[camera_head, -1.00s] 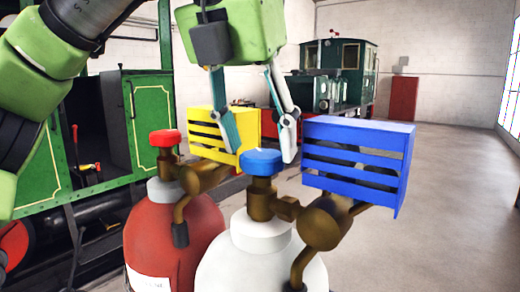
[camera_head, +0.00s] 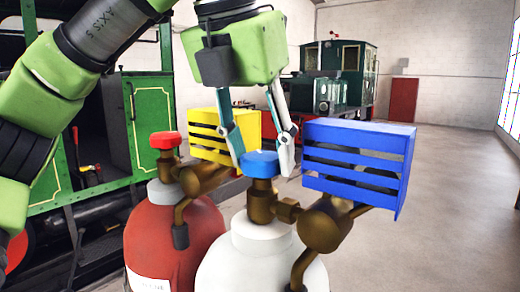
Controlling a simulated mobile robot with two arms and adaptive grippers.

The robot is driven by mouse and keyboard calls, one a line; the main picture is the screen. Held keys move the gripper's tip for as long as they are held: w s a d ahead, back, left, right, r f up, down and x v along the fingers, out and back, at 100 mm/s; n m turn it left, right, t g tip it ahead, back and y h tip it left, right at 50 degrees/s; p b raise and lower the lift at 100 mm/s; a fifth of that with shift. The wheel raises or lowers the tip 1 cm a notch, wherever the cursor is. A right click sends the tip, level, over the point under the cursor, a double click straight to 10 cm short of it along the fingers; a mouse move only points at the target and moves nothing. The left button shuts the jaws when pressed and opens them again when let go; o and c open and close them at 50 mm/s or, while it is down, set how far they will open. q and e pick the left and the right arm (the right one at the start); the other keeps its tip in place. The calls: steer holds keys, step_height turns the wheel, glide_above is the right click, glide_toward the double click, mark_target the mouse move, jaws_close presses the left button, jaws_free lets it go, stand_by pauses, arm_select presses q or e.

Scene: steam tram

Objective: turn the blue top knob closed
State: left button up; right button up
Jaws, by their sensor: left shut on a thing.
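The blue top knob (camera_head: 261,164) sits on the brass valve (camera_head: 263,203) of a white gas cylinder (camera_head: 255,262). My left gripper (camera_head: 262,163) comes down from above with one finger on each side of the knob. It is shut on the blue knob, and the fingertips reach about the knob's height. The gripper's green body and arm are above and to the left. The knob's top and front show clearly. My right gripper is not in view.
A red cylinder (camera_head: 170,235) with a red knob (camera_head: 165,140) stands close on the left. A blue slatted box (camera_head: 358,135) is on the right and a yellow slatted box (camera_head: 205,122) behind. A green locomotive (camera_head: 148,120) is at the left. Floor at the right is clear.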

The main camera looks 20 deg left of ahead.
arm_select(q)
steer(key=m+h, duration=0.1)
steer(key=m, duration=0.1)
steer(key=m+g+h, duration=0.1)
steer(key=m, duration=0.2)
steer(key=shift+w+a, duration=0.1)
steer(key=shift+a, duration=0.05)
steer(key=shift+w+m+g+h, duration=0.1)
steer(key=shift+m+g+h, duration=0.3)
steer(key=shift+m, duration=1)
steer(key=shift+m+g+h, duration=0.2)
steer(key=shift+m+g, duration=0.3)
steer(key=shift+m, duration=0.9)
steer(key=o, duration=0.8)
steer(key=shift+v, duration=5.95)
steer(key=shift+a, duration=0.1)
